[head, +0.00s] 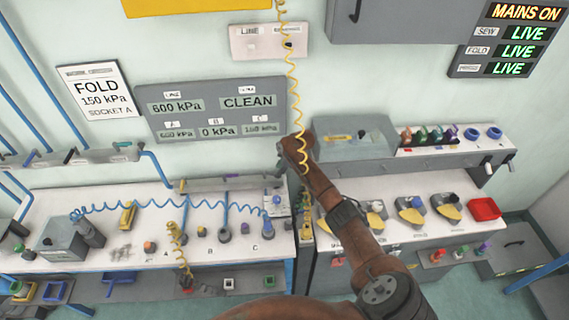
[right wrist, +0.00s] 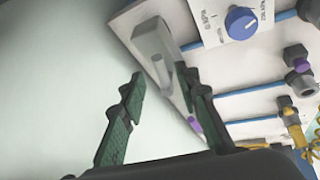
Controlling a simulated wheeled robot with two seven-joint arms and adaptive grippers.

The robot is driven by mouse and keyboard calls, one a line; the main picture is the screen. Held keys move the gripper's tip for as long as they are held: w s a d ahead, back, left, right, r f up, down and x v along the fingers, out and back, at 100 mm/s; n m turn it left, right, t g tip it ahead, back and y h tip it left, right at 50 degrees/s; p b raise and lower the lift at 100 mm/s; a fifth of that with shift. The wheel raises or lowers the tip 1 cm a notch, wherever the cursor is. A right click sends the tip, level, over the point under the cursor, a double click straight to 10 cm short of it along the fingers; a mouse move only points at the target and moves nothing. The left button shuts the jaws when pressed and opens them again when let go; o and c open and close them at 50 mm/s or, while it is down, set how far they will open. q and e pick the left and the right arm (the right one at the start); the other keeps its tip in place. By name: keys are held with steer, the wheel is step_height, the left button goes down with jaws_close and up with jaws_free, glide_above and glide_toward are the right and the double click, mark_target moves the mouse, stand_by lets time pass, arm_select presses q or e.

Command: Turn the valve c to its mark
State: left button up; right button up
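The letter C (head: 255,251) is printed on the white bench, with a dark round fitting and the blue coiled hose's end (head: 268,227) near it. A grey rail (head: 230,184) with blue lines runs behind; I cannot clearly single out valve c or its mark. My right gripper (head: 283,172) is near the rail's right end, small and partly hidden by my arm. In the right wrist view, its two dark green fingers (right wrist: 160,78) are apart and empty. A grey upright block (right wrist: 153,48) stands just beyond the fingertips. My left gripper is not in view.
A blue knob (right wrist: 241,22) on a white panel is right of the fingers, with blue lines below it. A yellow coiled hose (head: 292,75) hangs close to my right arm. A grey box (head: 350,138) stands to the right. The wall board (head: 220,105) shows pressures.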

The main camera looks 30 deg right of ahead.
steer(key=v, duration=0.9)
steer(key=shift+c, duration=0.6)
